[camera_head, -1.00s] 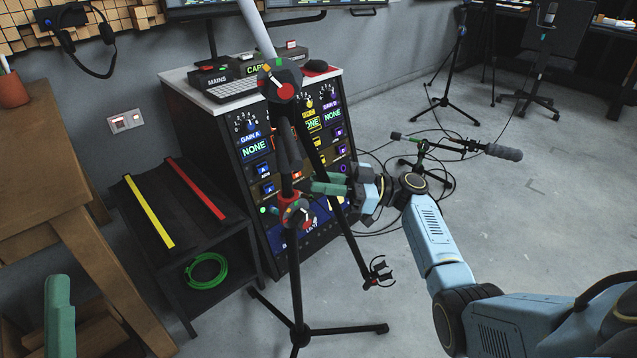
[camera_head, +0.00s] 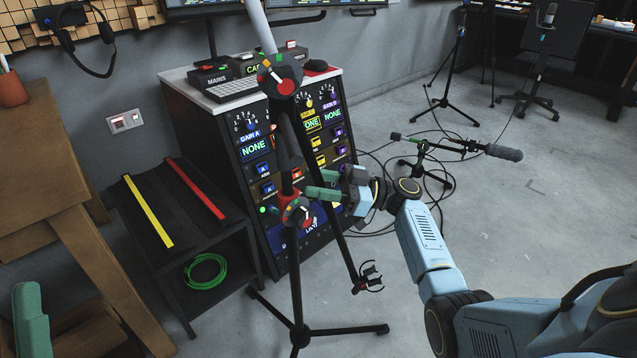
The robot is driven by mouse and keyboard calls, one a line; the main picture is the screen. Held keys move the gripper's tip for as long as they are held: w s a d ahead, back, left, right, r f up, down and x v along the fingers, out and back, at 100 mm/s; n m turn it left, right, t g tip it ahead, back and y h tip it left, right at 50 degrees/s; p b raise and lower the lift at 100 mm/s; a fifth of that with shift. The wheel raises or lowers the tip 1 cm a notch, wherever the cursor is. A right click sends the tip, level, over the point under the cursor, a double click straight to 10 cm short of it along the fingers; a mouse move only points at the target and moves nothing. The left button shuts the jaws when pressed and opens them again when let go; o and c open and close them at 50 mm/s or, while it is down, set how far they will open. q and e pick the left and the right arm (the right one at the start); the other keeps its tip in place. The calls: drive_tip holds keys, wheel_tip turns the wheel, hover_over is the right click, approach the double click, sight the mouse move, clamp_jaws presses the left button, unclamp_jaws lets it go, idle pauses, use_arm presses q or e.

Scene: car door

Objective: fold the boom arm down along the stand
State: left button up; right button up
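The black stand (camera_head: 295,270) is upright on its tripod feet in the middle of the view. Its pivot knob (camera_head: 279,76) is at the top and a second, lower knob (camera_head: 298,212) sits partway down. The black boom arm (camera_head: 333,222) slopes steeply down and right from the pivot, ending in a clip (camera_head: 368,277); a pale tube sticks up above the pivot. My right gripper (camera_head: 316,184) is open, its green fingers level with the boom's middle and just above the lower knob; whether they touch the boom is unclear. Only a green finger of my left gripper (camera_head: 30,325) shows at lower left.
A control cabinet (camera_head: 235,150) stands behind the stand. A low black rack (camera_head: 180,225) with yellow and red strips and a green cable is left, beside a wooden table (camera_head: 50,200). A microphone stand (camera_head: 430,160) with loose cables is behind right.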

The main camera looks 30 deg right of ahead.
drive_tip(key=shift+d, duration=0.1)
drive_tip(key=v, duration=1.3)
drive_tip(key=shift+s+d, duration=0.1)
drive_tip(key=shift+s, duration=0.05)
